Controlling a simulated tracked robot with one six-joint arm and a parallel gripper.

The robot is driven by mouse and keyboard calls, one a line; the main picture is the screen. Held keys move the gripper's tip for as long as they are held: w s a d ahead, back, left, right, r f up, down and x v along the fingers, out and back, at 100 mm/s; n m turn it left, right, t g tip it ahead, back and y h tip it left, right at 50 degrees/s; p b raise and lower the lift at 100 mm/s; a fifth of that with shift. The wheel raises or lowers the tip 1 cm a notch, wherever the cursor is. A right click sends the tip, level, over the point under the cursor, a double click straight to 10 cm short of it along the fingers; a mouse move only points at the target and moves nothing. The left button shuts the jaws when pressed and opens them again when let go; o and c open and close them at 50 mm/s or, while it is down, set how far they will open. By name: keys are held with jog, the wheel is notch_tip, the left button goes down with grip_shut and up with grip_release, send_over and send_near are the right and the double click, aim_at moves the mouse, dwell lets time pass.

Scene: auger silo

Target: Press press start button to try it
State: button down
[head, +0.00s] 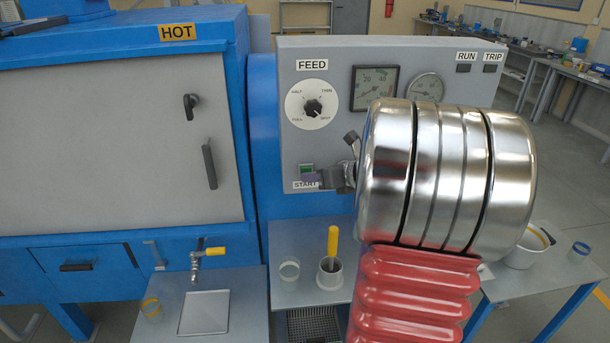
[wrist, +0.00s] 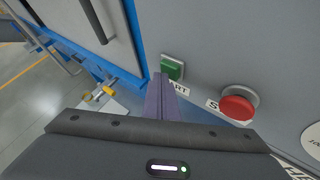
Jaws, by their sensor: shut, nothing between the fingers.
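The green start button (head: 306,168) sits low on the left of the grey control panel, above a START label (head: 305,185). It also shows in the wrist view (wrist: 173,68), just right of the fingertips. My gripper (head: 314,179) is shut and empty, its purple-grey fingers pointing at the panel just below the button in the head view. The shut fingers (wrist: 160,82) partly cover the label in the wrist view. I cannot tell whether the fingertips touch the panel or the button.
A red mushroom button (wrist: 238,106) stands right of the green one; my arm hides that area in the head view. A FEED dial (head: 313,106) and gauges (head: 374,88) are above. The blue HOT cabinet (head: 247,130) is left. A low table (head: 285,232) holds cups below.

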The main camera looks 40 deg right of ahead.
jog(key=shift+s+a, duration=0.5)
jog(key=shift+s, duration=0.2)
jog(key=shift+s+a, duration=0.7)
jog(key=shift+s, duration=0.35)
jog(key=shift+s+a, duration=0.7)
jog(key=shift+s, duration=0.35)
